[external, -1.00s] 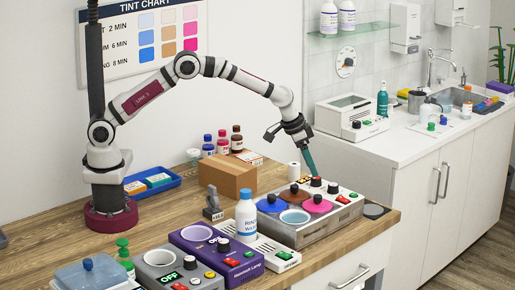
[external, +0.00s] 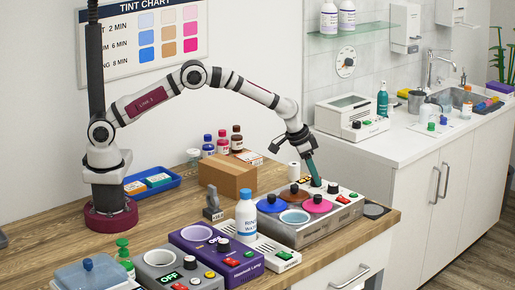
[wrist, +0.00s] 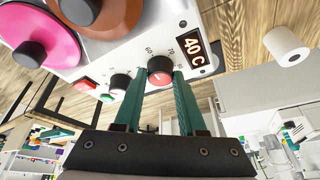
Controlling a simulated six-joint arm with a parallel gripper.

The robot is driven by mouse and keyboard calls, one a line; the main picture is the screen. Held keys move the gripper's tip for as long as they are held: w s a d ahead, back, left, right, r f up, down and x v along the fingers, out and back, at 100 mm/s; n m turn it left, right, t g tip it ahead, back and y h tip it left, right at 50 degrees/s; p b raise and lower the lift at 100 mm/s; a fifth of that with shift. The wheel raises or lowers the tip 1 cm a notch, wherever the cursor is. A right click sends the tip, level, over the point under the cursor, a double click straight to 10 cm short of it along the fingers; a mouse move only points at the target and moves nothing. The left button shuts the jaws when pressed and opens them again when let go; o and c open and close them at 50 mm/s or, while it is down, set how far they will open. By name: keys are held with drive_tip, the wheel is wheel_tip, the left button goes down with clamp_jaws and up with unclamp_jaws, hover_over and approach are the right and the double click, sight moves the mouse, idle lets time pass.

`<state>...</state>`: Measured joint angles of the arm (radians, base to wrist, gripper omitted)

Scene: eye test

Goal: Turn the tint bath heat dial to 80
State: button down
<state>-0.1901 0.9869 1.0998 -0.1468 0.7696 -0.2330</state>
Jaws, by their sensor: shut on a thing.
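The tint bath (external: 290,238) is a grey box with blue, brown and pink lids and one open well. Its red-topped heat dial (wrist: 160,70) shows in the wrist view, with 60, 70 and 80 printed around it. The display (wrist: 191,53) beside it reads 40 C. I cannot tell surely where the dial's pointer stands. My gripper (wrist: 159,82) has its teal fingers on both sides of the dial, shut on it. In the external view my gripper (external: 314,180) reaches down to the panel's far end and hides the dial.
A black knob (external: 333,188) with a white collar sits close beside the dial, then a red button (wrist: 85,84). A cardboard box (external: 232,178) and a white roll (external: 294,170) stand behind the bath. A rinse bottle (external: 246,215) stands in front.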

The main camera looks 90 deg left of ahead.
drive_tip(key=shift+m, duration=0.3)
drive_tip(key=m+h, duration=0.1)
drive_tip(key=m, duration=0.1)
drive_tip(key=shift+a+m, duration=0.1)
drive_tip(key=shift+m, duration=0.3)
drive_tip(key=m+h, duration=0.1)
drive_tip(key=m, duration=0.2)
drive_tip(key=shift+a+m+h, duration=0.15)
drive_tip(key=shift+m+h, duration=0.15)
drive_tip(key=shift+h, duration=0.1)
drive_tip(key=m+h, duration=0.1)
drive_tip(key=m, duration=0.1)
drive_tip(key=m+g, duration=0.1)
drive_tip(key=m, duration=0.2)
drive_tip(key=shift+w+a+m+h, duration=0.1)
drive_tip(key=shift+w+m+h, duration=0.1)
drive_tip(key=shift+m+h, duration=0.15)
drive_tip(key=shift+m, duration=0.25)
drive_tip(key=shift+g, duration=0.3)
drive_tip(key=shift+s, duration=0.1)
drive_tip(key=shift+c, duration=2.4)
unclamp_jaws()
